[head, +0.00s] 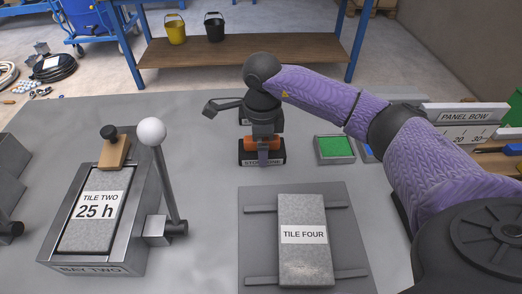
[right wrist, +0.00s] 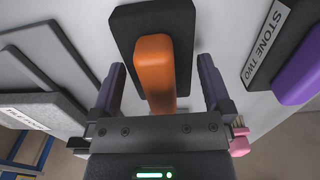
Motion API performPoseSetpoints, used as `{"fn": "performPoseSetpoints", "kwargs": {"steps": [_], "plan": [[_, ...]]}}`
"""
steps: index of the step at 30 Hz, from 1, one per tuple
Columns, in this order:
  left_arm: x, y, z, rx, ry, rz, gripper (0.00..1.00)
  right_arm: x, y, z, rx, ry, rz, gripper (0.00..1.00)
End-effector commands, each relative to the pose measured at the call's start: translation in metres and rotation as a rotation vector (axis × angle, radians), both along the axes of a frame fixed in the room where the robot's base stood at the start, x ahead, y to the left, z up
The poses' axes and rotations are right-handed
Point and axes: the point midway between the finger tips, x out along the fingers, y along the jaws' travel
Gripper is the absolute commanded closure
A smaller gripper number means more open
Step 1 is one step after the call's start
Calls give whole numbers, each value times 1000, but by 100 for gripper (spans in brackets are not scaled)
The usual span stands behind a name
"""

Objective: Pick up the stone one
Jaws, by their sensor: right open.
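The stone one is an orange block (head: 276,143) on a black holder (head: 278,158), whose front label is partly covered in the head view. My right gripper (head: 263,148) points down over the block, with a finger in front of it. In the right wrist view the orange block (right wrist: 155,68) lies between the two spread purple fingers of the gripper (right wrist: 161,82), with a gap on each side. The gripper is open and not closed on the block. My left gripper is not in view.
A purple block (right wrist: 298,72) sits on a holder labelled STONE TWO (right wrist: 264,45). Tile four (head: 304,260) lies on a plate in front; tile two (head: 95,215) sits in bay two, with a tall lever (head: 163,175). A green-filled tray (head: 334,148) stands right of the orange block.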

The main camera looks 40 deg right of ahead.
Motion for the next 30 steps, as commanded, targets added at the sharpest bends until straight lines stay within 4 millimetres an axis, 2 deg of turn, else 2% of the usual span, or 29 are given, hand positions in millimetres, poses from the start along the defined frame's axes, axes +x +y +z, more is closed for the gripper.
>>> {"fn": "performPoseSetpoints", "kwargs": {"steps": [2,15,21,23,30], "plan": [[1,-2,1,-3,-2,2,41,0,0,2,0,-1,0,0],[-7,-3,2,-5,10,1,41,0,0,2,0,-1,0,93],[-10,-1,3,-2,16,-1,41,0,0,3,1,-3,0,94],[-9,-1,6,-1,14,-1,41,1,0,10,0,-5,0,94],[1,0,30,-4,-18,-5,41,1,0,74,1,-9,-1,94]]}}
